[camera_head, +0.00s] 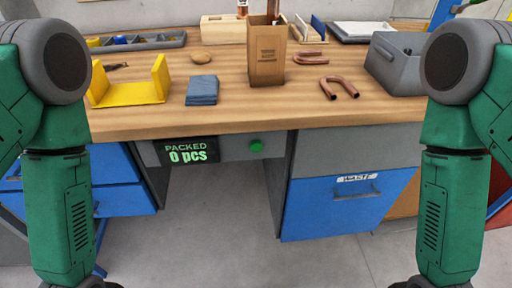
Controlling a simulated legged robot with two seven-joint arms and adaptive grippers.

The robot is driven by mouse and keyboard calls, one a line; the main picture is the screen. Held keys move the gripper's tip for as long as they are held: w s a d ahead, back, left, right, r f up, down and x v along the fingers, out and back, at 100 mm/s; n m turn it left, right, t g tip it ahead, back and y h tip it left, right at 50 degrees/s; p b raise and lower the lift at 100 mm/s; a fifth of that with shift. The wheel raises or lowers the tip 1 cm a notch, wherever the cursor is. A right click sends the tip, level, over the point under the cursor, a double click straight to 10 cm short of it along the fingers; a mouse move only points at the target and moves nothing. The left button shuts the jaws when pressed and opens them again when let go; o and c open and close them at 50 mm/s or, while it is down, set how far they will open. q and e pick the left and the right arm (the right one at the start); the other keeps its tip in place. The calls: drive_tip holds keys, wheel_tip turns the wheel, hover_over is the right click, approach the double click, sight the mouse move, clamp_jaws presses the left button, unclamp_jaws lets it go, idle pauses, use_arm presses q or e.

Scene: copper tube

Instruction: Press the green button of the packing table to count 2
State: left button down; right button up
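The green button (256,146) is on the grey panel under the front edge of the wooden packing table (330,112). To its left, a dark display (188,151) reads "PACKED 0 pcs" in green. My green left arm comes down the left side and my green right arm down the right side of the view. Both arms hang in front of the table, well apart from the button. Only dark tops of what may be the wrists show at the bottom edge, and both grippers are out of the picture.
On the table are a yellow holder (130,95), blue cloths (202,90), a cardboard box (267,55), bent copper tubes (339,87) and a grey bin (398,65). A blue waste drawer (330,208) is below right, blue drawers (118,180) below left. The space before the button is clear.

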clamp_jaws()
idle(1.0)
